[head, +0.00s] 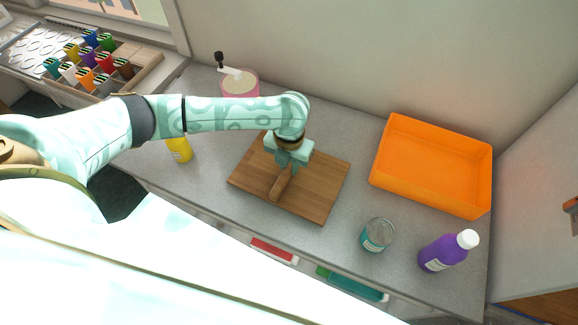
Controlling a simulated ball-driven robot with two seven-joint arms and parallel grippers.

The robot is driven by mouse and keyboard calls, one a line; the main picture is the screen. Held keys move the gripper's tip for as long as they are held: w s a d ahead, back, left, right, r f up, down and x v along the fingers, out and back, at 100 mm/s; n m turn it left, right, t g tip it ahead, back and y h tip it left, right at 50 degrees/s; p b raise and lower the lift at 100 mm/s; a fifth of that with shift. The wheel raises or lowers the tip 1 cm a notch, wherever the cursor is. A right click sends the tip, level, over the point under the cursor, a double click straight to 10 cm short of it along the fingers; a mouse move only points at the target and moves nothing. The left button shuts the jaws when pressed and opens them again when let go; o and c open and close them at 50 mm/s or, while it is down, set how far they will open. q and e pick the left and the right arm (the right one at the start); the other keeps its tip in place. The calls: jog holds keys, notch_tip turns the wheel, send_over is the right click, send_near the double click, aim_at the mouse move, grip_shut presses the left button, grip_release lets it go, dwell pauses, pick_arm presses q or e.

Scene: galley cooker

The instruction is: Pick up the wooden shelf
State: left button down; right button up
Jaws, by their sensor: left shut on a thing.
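The wooden shelf (318,192) is a flat brown board on the grey worktop, in the middle of the head view. A raised wooden bar (280,186) stands across its top. My left gripper (288,166) reaches down from above and is shut on the shelf at the far end of this bar. The gripper and forearm hide part of the shelf's back edge. Whether the shelf is lifted off the worktop I cannot tell. My right gripper is not in view.
An orange bin (430,195) stands to the right. A glass jar (377,235) and a purple bottle (448,251) are at the front right. A yellow bottle (179,150) and a pump container (239,84) stand to the left. The grey worktop (350,130) is bare behind the shelf.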

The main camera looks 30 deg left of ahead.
pick_arm(q)
jog(key=s+d+r+p, duration=0.5)
jog(key=s+d+r, duration=0.2)
jog(key=s+r, duration=0.4)
jog(key=shift+s+r, duration=0.4)
jog(key=shift+s, duration=0.25)
